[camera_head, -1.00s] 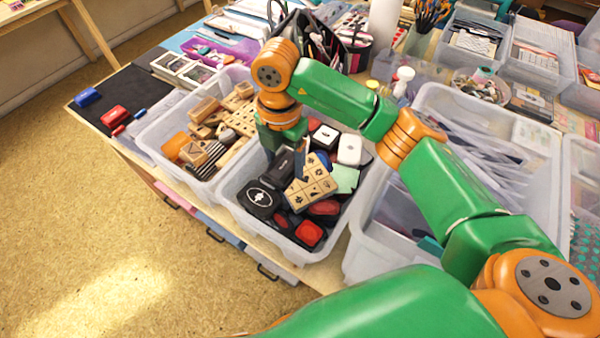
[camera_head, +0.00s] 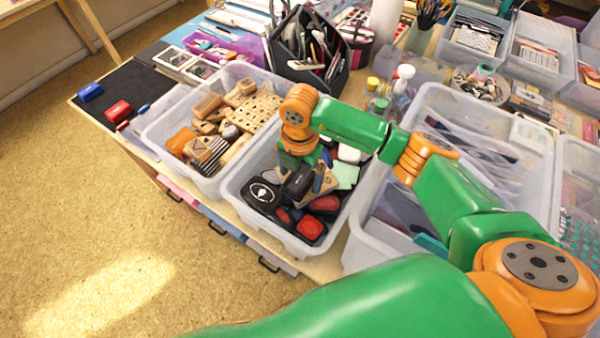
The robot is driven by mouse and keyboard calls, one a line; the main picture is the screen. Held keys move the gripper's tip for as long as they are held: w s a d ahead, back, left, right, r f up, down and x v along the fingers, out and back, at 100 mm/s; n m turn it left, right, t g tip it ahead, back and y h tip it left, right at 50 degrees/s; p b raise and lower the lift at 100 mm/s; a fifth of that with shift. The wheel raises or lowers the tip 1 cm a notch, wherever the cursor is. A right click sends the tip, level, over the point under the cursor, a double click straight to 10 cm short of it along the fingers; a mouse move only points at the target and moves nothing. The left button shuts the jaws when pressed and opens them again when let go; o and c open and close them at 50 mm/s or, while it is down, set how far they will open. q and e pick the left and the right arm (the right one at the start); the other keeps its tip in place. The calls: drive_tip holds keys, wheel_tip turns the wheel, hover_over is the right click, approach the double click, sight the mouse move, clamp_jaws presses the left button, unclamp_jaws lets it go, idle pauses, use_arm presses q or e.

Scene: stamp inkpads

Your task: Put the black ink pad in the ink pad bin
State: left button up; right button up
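My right gripper (camera_head: 299,176) points down over the front clear bin (camera_head: 238,205), which holds several ink pads. A small black ink pad (camera_head: 298,183) sits between its fingers and looks gripped. It is low over the pile; whether it touches the things below cannot be told. A round-topped black ink pad with a white mark (camera_head: 261,193) lies at the bin's left side. A red-topped pad (camera_head: 310,229) lies at the front. A wooden stamp block (camera_head: 322,184) is partly hidden behind the gripper. My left gripper is not in view.
A clear bin of wooden stamps (camera_head: 170,150) stands to the left. A larger clear bin (camera_head: 365,250) stands to the right, under my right arm. A black caddy of tools (camera_head: 340,75) stands behind. Blue (camera_head: 90,92) and red (camera_head: 118,111) pads lie on a dark mat.

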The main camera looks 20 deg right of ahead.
sight(300, 177)
drive_tip(key=shift+r, duration=0.15)
wheel_tip(300, 177, up, 12)
drive_tip(key=b, duration=0.1)
idle(0.5)
